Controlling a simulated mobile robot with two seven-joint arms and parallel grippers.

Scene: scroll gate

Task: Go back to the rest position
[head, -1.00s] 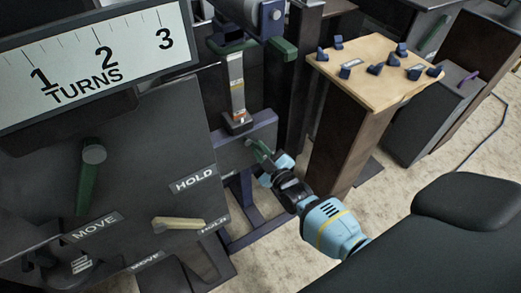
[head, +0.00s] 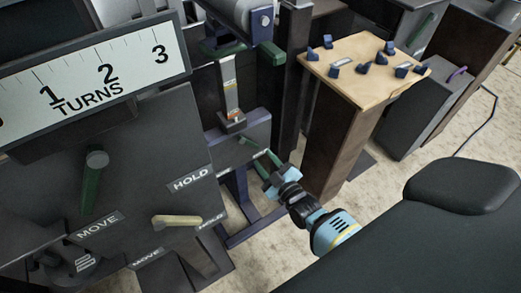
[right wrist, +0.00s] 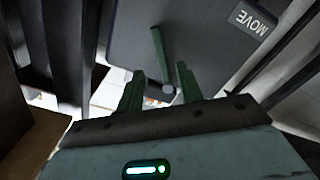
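My right gripper (head: 270,160) is in front of a small grey panel (head: 236,150) in the head view, its green fingers toward the panel. In the right wrist view the two fingers (right wrist: 158,85) are apart with nothing held. A green lever (right wrist: 158,50) stands beyond them on a dark panel with a MOVE label (right wrist: 253,21), apart from the fingers as far as I can tell. My left gripper is not in view.
A large dark panel (head: 140,140) at left carries a green lever (head: 93,183), a cream lever (head: 178,220) and a TURNS scale (head: 120,60). A wooden-topped stand (head: 345,90) with several blue pieces stands behind, right of my gripper. Bare floor (head: 385,195) shows between.

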